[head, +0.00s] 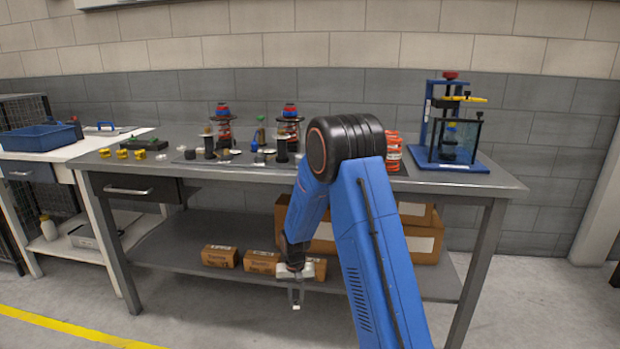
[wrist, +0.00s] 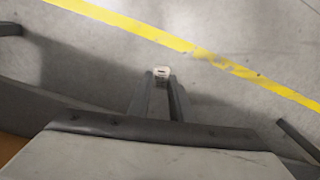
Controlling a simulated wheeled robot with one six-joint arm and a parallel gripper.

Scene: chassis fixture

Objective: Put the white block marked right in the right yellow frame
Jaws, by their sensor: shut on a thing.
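My gripper (head: 296,293) hangs low in front of the workbench, below the level of its top. In the wrist view my gripper (wrist: 160,85) is shut on a small white block (wrist: 161,71) with a dark mark, too small to read. The block also shows faintly at the fingertips in the head view (head: 296,306). Small yellow pieces (head: 122,154) stand in a row at the left of the bench top, far from my gripper. I cannot tell whether these are the yellow frames. My arm hides part of the bench top.
The grey workbench (head: 400,184) carries spring assemblies (head: 223,125), a red coil spring (head: 393,150) and a blue press (head: 450,130). Cardboard boxes (head: 220,256) lie on the lower shelf (head: 185,262) behind my gripper. A yellow line (wrist: 130,25) crosses open floor.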

